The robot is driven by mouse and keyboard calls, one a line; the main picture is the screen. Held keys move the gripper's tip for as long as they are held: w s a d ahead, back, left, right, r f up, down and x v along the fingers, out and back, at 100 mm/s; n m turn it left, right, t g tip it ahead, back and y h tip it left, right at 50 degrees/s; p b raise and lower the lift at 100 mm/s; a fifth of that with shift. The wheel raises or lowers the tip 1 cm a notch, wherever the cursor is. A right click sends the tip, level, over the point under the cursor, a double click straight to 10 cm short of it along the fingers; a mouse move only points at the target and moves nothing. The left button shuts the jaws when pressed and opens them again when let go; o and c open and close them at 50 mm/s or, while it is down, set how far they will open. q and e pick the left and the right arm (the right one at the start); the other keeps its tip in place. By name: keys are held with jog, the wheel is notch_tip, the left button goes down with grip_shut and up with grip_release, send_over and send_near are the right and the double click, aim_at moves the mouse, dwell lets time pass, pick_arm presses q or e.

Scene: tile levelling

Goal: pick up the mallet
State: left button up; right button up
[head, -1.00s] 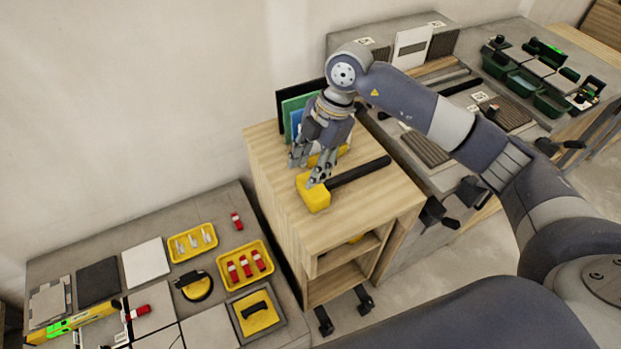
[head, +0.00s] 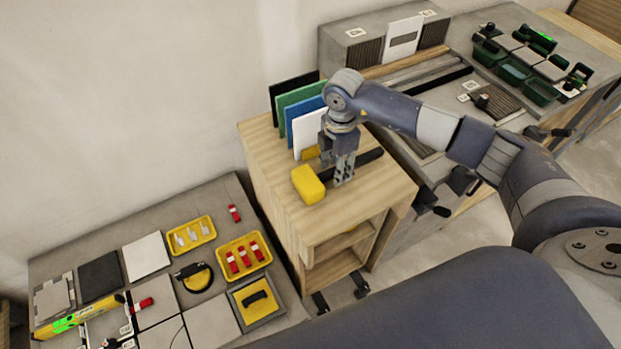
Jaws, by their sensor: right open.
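The mallet, with a yellow block head (head: 308,185) and a black handle (head: 368,158), lies on top of the wooden cabinet (head: 280,220). Its head is toward the left and its handle points right and slightly back. My right gripper (head: 341,182) points down over the handle, just right of the head. It is open, and its fingers hide part of the handle. I cannot tell whether the fingers touch it. My left gripper is not in view.
Upright coloured boards (head: 295,105) stand behind the mallet, close to my right gripper. A lower bench (head: 215,195) at left holds tiles, yellow trays (head: 192,236) and a spirit level (head: 75,318). Another bench at back right holds green bins (head: 515,72).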

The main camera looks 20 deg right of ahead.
jog(key=shift+f, duration=0.65)
grip_shut()
jog(key=shift+w, duration=0.1)
jog(key=shift+r, duration=0.2)
